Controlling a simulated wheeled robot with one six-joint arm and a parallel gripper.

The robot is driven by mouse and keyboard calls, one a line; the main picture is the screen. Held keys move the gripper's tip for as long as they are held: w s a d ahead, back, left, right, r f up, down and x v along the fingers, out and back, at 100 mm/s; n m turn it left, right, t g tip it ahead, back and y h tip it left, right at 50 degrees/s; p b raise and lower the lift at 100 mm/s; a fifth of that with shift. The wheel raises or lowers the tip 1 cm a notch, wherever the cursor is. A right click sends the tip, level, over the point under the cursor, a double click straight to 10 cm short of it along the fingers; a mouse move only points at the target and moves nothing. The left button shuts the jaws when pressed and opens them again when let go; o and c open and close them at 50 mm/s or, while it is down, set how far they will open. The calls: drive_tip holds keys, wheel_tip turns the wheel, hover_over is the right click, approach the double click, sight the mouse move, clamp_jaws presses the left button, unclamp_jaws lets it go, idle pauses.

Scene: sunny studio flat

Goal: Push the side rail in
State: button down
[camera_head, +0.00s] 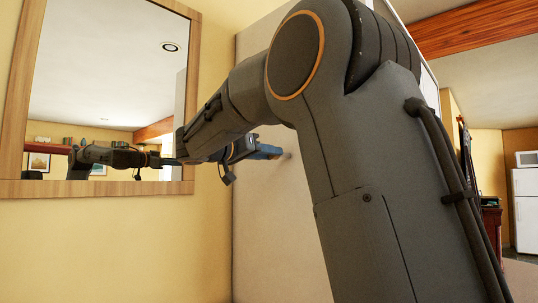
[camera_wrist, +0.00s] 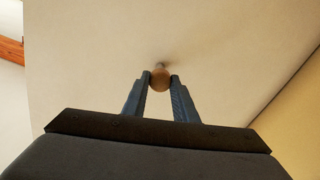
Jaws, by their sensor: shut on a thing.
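A round wooden knob (camera_wrist: 161,77) sticks out from a pale flat panel (camera_wrist: 95,65) in the wrist view. My gripper (camera_wrist: 161,86) has its two blue fingers shut on the knob, one on each side. In the head view my gripper (camera_head: 276,153) reaches the tall pale panel (camera_head: 262,230) just right of the mirror. The knob (camera_head: 287,155) shows only as a small blurred spot at the fingertips there. No rail can be made out apart from this panel and knob, and my arm hides much of the panel.
A wood-framed mirror (camera_head: 95,188) hangs on the yellow wall (camera_head: 120,250) at left, close to my forearm, and reflects my arm. A wooden beam (camera_head: 475,27) crosses the ceiling. A white fridge (camera_head: 525,208) stands far right, with open room before it.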

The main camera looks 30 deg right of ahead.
drive_tip(key=b+x, duration=0.3)
drive_tip(key=x, duration=0.1)
drive_tip(key=shift+w+d+f, duration=0.1)
drive_tip(key=shift+d+f, duration=0.05)
drive_tip(key=shift+d, duration=0.1)
drive_tip(key=c, duration=1.8)
unclamp_jaws()
drive_tip(key=o, duration=0.4)
drive_tip(key=shift+d, duration=0.25)
drive_tip(key=shift+c, duration=0.2)
drive_tip(key=shift+a, duration=0.15)
drive_tip(key=shift+a, duration=0.15)
drive_tip(key=shift+a, duration=0.35)
drive_tip(key=b+v, duration=0.2)
drive_tip(key=v, duration=0.5)
drive_tip(key=shift+d, duration=0.15)
